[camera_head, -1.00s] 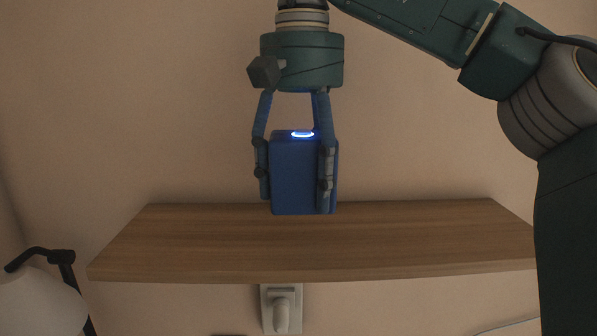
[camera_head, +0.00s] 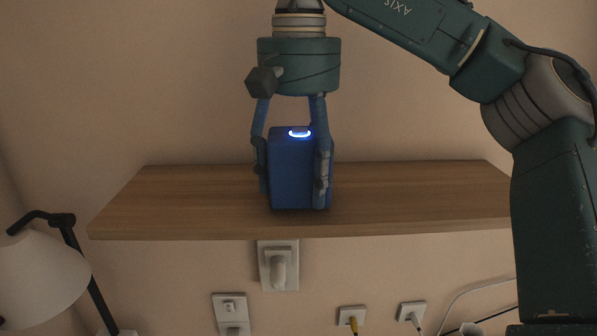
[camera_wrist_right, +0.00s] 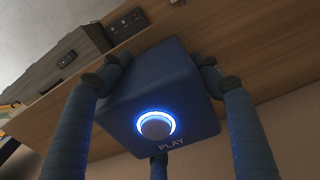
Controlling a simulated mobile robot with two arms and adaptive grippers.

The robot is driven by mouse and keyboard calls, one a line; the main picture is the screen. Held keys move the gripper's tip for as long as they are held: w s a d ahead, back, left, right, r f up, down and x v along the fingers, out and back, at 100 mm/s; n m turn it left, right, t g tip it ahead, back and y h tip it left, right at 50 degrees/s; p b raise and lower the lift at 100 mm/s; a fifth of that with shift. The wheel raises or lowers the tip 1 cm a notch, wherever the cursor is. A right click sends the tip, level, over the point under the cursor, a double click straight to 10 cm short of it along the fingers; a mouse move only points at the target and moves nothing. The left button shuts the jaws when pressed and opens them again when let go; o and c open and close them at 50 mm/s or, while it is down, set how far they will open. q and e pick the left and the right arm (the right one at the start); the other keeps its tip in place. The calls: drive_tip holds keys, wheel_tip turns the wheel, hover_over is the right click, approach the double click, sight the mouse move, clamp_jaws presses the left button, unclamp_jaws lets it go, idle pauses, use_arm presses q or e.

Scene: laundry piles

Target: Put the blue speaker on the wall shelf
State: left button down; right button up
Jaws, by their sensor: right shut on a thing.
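The blue speaker (camera_head: 291,175) is upright, with a glowing ring on its top face. In the right wrist view the speaker (camera_wrist_right: 158,88) shows the lit ring and the word PLAY. My right gripper (camera_head: 292,170) is shut on the speaker, its fingers around the sides from above. The wooden wall shelf (camera_head: 200,200) is behind and below the speaker in the head view. The speaker's bottom appears over the shelf's middle to front part. I cannot tell whether it touches the board. My left gripper is not in view.
The shelf board is bare on both sides of the speaker. A white lamp (camera_head: 40,280) with a black arm stands at lower left. Below the shelf are wall sockets, one with a white plug (camera_head: 278,268) and one with a yellow plug (camera_head: 352,322).

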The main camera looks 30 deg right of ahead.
sight(299, 129)
drive_tip(key=shift+f, duration=0.1)
drive_tip(key=shift+f+b, duration=0.3)
drive_tip(key=shift+f, duration=0.1)
drive_tip(key=o, duration=1.6)
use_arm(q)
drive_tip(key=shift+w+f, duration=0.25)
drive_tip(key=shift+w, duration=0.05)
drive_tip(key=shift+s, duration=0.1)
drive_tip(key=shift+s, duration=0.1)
use_arm(e)
wheel_tip(299, 129, up, 12)
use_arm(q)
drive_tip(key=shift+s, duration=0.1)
